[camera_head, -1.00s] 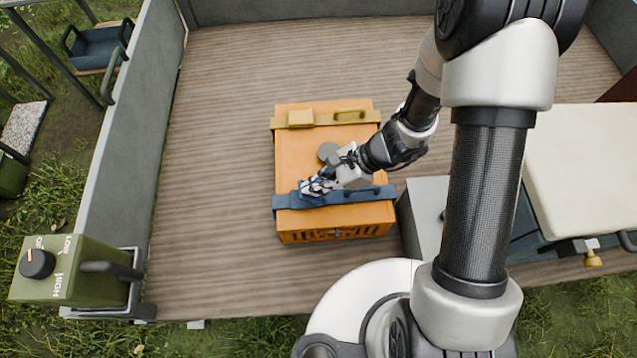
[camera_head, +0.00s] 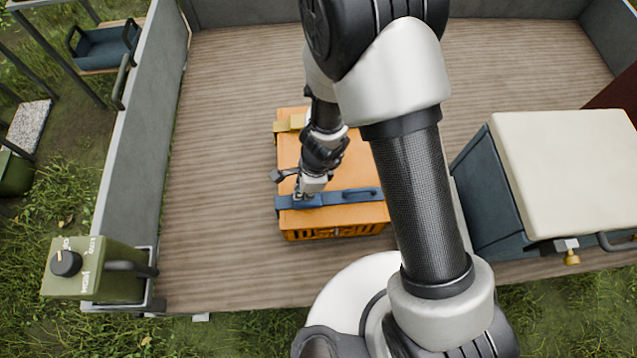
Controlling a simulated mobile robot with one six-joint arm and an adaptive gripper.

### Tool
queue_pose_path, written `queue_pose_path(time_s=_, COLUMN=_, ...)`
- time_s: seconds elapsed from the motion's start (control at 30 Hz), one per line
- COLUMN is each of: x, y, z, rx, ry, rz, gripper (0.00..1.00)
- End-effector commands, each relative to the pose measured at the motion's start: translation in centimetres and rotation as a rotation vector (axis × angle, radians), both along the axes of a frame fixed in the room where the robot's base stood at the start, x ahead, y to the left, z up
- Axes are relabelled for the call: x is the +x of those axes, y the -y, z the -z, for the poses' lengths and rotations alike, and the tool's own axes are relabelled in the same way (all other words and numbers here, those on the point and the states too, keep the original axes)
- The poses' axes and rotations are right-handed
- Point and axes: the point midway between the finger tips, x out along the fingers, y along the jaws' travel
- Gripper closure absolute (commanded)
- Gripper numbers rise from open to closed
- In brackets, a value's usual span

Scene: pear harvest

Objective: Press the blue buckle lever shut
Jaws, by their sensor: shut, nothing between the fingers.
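An orange crate (camera_head: 346,218) stands on the wooden bed with a blue strap (camera_head: 336,199) across its near top edge. A dark blue loop handle (camera_head: 362,193) lies on the strap's right part. The blue buckle (camera_head: 313,201) is on the strap's left part, mostly covered by my gripper. My gripper (camera_head: 302,198) points down over the buckle and is shut and empty. Its tips look at or just above the buckle; I cannot tell whether they touch it or how far the lever is down.
A dark blue chest with a cream lid (camera_head: 570,165) stands to the right. A green control box (camera_head: 110,268) is at the near left. The bed left of the crate is clear.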

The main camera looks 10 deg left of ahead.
Motion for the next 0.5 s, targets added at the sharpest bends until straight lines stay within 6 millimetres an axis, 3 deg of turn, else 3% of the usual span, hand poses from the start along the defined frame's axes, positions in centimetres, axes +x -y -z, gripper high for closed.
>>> queue_pose_path(time_s=0.5, x=-0.02, y=-0.20, z=0.43, rx=0.002, ry=-0.001, rz=0.002, gripper=1.00)
